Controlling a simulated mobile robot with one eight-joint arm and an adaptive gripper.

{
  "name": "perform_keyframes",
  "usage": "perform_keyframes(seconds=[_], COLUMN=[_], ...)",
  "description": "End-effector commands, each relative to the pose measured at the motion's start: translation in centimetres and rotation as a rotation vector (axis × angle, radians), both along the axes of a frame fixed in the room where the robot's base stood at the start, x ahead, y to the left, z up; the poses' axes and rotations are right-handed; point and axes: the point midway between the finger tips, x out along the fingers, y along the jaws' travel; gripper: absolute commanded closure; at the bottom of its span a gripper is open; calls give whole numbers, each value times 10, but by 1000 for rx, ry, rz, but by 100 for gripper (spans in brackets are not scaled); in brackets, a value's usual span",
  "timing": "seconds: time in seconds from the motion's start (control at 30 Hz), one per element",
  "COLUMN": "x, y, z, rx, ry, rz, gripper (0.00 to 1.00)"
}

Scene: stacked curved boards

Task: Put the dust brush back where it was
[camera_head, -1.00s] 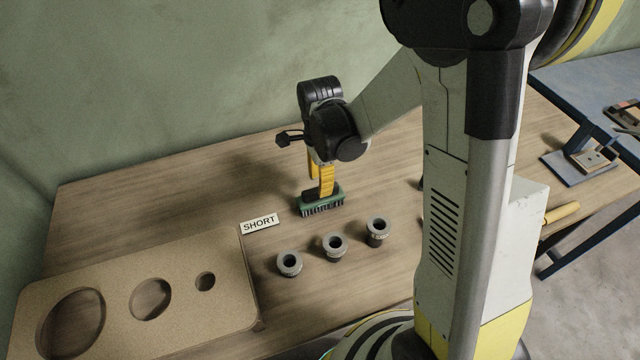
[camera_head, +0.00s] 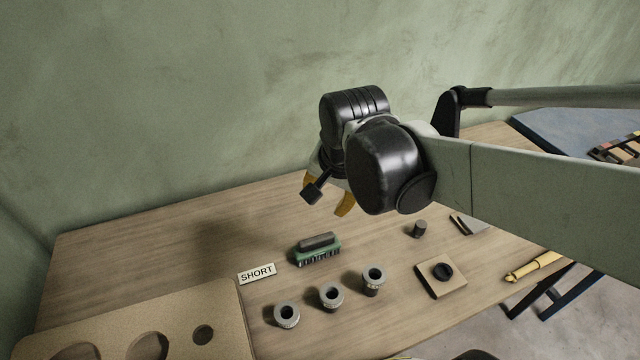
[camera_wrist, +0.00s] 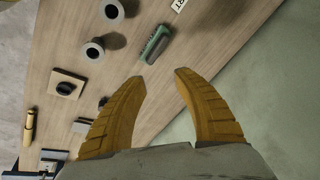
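The dust brush (camera_head: 317,249) has a green body, a dark grip on top and dark bristles. It stands bristles down on the wooden table, just right of the SHORT label (camera_head: 257,273). In the wrist view the brush (camera_wrist: 156,45) lies beyond the fingertips, apart from them. My gripper (camera_head: 326,197) is above the table, up and slightly right of the brush. In the wrist view its two yellow fingers (camera_wrist: 160,75) are spread wide with nothing between them.
Several grey bushings stand in a row before the brush, including this one (camera_head: 332,296). A square block with a black knob (camera_head: 441,277) and a dark cylinder (camera_head: 418,229) stand to the right. A tan board with round holes (camera_head: 215,308) lies front left. The table's back left is bare.

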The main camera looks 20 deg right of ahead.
Motion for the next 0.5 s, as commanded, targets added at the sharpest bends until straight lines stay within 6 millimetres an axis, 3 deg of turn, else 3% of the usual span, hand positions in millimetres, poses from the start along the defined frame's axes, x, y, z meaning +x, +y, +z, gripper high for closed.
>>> perform_keyframes(seconds=[0.03,0.2,0.5], x=[-14,-44,-64], y=[0,0,0], z=[6,20,24], rx=[-34,-186,-346], ry=[-42,-182,-288], rz=[96,426,684], gripper=[63,63,63])
